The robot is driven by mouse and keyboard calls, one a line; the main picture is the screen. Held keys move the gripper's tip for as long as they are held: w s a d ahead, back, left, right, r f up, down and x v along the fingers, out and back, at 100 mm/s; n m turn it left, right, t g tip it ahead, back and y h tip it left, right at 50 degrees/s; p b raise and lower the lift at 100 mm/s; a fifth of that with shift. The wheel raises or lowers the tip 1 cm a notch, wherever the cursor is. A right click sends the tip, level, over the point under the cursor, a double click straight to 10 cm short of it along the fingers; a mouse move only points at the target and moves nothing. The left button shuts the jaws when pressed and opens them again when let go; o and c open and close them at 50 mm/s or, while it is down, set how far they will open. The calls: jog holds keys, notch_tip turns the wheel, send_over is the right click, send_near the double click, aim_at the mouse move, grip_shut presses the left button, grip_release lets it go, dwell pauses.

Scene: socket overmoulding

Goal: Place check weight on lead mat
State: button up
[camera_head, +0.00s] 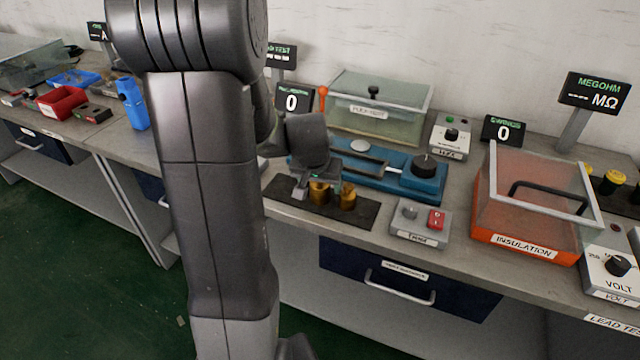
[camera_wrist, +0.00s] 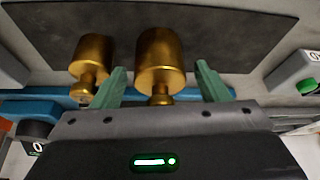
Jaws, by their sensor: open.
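Two brass check weights stand upright on a flat dark mat (camera_head: 286,191) at the front of the bench. The left weight (camera_head: 319,193) and the right weight (camera_head: 348,199) are close together. My gripper (camera_head: 320,184) is low over the left one, its jaws open. In the wrist view, the larger-looking weight (camera_wrist: 160,62) sits between the two green fingers (camera_wrist: 162,85), with gaps on both sides. The other weight (camera_wrist: 92,55) is outside the left finger. The dark mat (camera_wrist: 225,35) shows behind them.
A blue apparatus with a black knob (camera_head: 424,163) lies right behind the mat. A small box with a red switch (camera_head: 421,223) stands at its right. A lidded glass tank (camera_head: 378,108) is farther back, and an orange insulation box (camera_head: 530,217) is at right. My arm hides the bench left of the mat.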

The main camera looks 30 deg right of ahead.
jog(key=p+v, duration=0.1)
jog(key=v, duration=1)
jog(key=shift+r, duration=0.25)
jog(key=shift+f, duration=0.1)
jog(key=b+x, duration=0.1)
jog(key=x, duration=1.1)
jog(key=shift+s+a, duration=0.1)
jog(key=shift+r, duration=0.55)
jog(key=shift+f, duration=0.1)
